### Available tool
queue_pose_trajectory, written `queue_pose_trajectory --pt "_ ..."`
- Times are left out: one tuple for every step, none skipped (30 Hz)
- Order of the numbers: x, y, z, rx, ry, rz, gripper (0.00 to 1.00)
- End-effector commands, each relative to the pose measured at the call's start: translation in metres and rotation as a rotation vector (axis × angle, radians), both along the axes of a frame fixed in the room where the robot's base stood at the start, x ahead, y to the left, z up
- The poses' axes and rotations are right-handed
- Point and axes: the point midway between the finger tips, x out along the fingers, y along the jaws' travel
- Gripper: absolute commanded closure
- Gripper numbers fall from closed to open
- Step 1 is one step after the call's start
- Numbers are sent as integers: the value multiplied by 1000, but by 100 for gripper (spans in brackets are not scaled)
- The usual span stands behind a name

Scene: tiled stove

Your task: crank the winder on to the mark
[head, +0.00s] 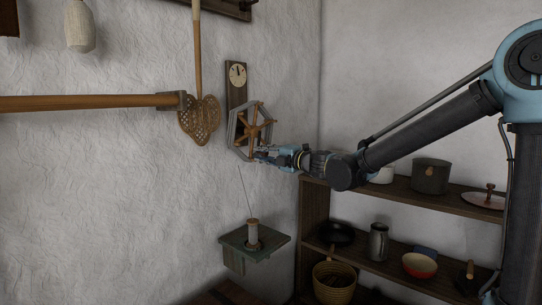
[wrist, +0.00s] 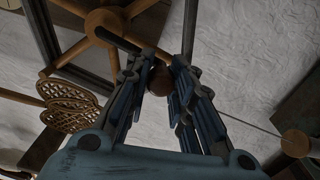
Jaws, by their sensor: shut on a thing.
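The winder (head: 254,124) is a wooden spoked wheel with a grey frame, mounted on the white wall. In the wrist view its spokes and hub (wrist: 103,24) show at upper left. Above it a small pale round dial (head: 237,75) sits on a dark board; its pointer and mark are too small to read. My gripper (head: 260,155) is at the lower edge of the winder. In the wrist view its fingers (wrist: 160,68) are closed around a brown rounded knob (wrist: 161,82), the crank's handle, partly hidden between them.
A spool (head: 252,234) stands on a small wall bracket (head: 232,243) below, with a thin line rising from it. A woven beater (head: 200,118) and a long wooden pole (head: 80,103) hang at left. Shelves (head: 460,208) with pots stand at right, under my arm.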

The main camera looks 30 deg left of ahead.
Motion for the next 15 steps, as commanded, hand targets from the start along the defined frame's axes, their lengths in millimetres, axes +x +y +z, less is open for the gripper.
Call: queue_pose_trajectory --pt "1 0 1 0 1 0 100" --pt "2 -1 1 0 1 -2 100" --pt "3 -2 1 1 1 -4 100" --pt "4 -3 1 1 1 -6 100" --pt "5 -4 1 1 1 -8 100" --pt "7 -5 0 0 1 -10 100" --pt "7 -6 0 0 1 -11 100" --pt "8 -7 0 0 1 -12 100" --pt "9 -7 0 1 1 -14 100" --pt "10 -8 0 1 1 -15 100" --pt "10 -9 0 1 1 -16 75" --pt "11 -9 0 1 1 -17 66" --pt "11 -9 0 1 0 -17 59" --pt "11 -10 0 1 0 -18 59" --pt "11 -10 0 1 0 -18 59"
